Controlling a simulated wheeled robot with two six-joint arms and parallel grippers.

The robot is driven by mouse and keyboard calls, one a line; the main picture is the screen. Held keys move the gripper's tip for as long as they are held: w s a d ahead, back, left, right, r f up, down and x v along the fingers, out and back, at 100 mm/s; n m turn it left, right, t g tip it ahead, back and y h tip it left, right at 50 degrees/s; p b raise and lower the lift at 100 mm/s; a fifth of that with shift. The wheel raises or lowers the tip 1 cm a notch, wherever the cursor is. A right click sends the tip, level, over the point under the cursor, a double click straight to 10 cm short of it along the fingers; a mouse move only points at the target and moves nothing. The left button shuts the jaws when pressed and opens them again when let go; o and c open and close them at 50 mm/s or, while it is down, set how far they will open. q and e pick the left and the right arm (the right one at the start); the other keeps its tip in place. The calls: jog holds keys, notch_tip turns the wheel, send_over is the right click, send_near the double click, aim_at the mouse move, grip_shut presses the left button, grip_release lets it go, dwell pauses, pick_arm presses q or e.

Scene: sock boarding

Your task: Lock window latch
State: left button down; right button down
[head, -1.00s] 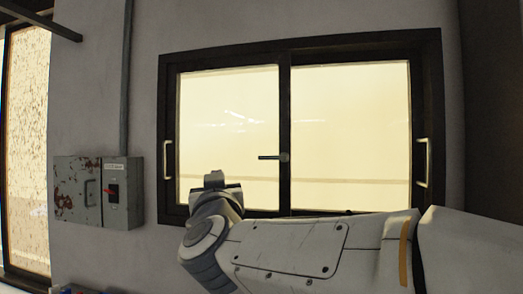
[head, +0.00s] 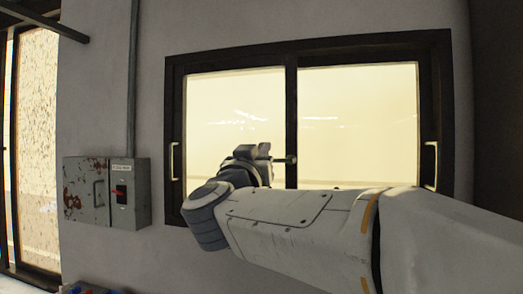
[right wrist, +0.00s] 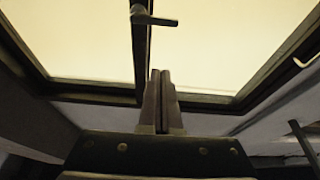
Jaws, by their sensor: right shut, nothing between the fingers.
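The window (head: 291,75) has two bright panes in a dark frame, with a dark middle bar. The latch (head: 291,160) sits on that bar; its lever lay level and pointed left a second ago, and my right gripper now hides most of it in the head view. In the right wrist view the latch (right wrist: 152,19) shows whole, its lever pointing right in the picture, beyond my fingertips and apart from them. My right gripper (head: 258,150) is shut and empty, just left of the latch in the head view; its fingers also show in the right wrist view (right wrist: 160,77). My left gripper is out of view.
Pale pull handles stand on the window's left (head: 175,161) and right (head: 430,165) sides. A rusty grey switch box (head: 88,190) with a red lever hangs on the wall to the left. Another window (head: 38,130) is at the far left.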

notch_tip(320, 180, up, 3)
jog(key=p, duration=0.4)
send_over(280, 160)
jog(key=s+a, duration=0.1)
jog(key=a, duration=0.1)
jog(key=shift+s+a+f, duration=0.1)
jog(key=shift+f, duration=1.05)
jog(key=shift+s+a+f, duration=0.1)
jog(key=shift+f, duration=1)
